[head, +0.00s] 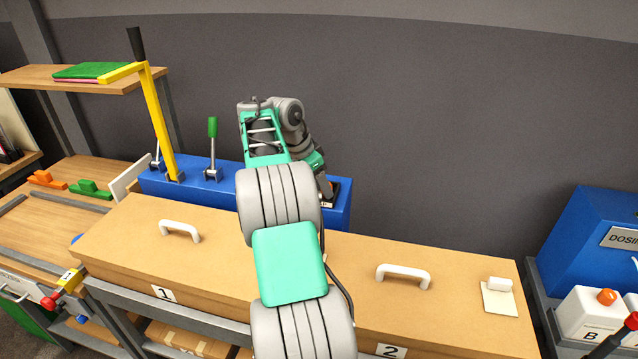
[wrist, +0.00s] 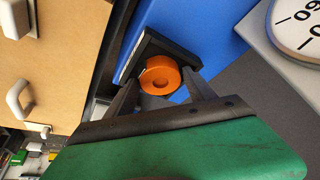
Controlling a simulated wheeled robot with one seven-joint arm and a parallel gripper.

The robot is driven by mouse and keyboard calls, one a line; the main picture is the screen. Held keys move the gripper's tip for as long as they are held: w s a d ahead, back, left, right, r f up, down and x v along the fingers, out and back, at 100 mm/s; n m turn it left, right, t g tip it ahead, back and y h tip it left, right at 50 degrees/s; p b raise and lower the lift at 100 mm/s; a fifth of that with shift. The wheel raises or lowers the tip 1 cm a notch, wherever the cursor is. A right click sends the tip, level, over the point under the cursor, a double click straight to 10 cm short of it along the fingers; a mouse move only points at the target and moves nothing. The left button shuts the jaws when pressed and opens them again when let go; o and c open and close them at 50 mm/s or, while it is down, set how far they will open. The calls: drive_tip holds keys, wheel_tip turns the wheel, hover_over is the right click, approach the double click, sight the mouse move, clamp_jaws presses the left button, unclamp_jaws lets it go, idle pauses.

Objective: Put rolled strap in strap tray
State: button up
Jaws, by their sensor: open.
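The rolled strap (wrist: 160,76) is an orange roll with a small hole in its middle, seen in the wrist view. It sits at the black strap tray (wrist: 147,47), within the tray's outline; whether it rests fully on the tray floor I cannot tell. The tray also shows in the head view (head: 335,201), on the right end of the blue console. My gripper (wrist: 163,92) is open, with one finger on each side of the roll. In the head view my arm reaches over the wooden box lids to the tray and hides most of the gripper.
Wooden lids with white handles (head: 180,231) (head: 403,274) lie in front of the blue console (head: 220,192). A yellow lever (head: 158,125) and a green-topped lever (head: 212,148) rise from the console. A round white dial (wrist: 300,28) is near the tray.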

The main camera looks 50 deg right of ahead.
drive_tip(key=p+v, duration=0.6)
drive_tip(key=v, duration=0.5)
drive_tip(key=w+a+r+n+t, duration=0.1)
drive_tip(key=a+r+n+t, duration=0.15)
drive_tip(key=a+n, duration=0.45)
drive_tip(key=w+a+r+n+t, duration=0.1)
drive_tip(key=w+a+r+n, duration=0.2)
drive_tip(key=a, duration=0.8)
drive_tip(key=s+a+f+n+t+y, duration=0.1)
drive_tip(key=s+a+n, duration=0.3)
drive_tip(key=a, duration=0.4)
drive_tip(key=s+a+f+n+t+y, duration=0.1)
drive_tip(key=s+a+f+n, duration=0.2)
drive_tip(key=a, duration=0.6)
drive_tip(key=s+a+f+n+t+y, duration=0.1)
drive_tip(key=s+a+f+n, duration=0.3)
drive_tip(key=a, duration=0.4)
drive_tip(key=shift+s+a+n+y, duration=0.3)
drive_tip(key=shift+n+y, duration=0.2)
drive_tip(key=shift+n, duration=0.2)
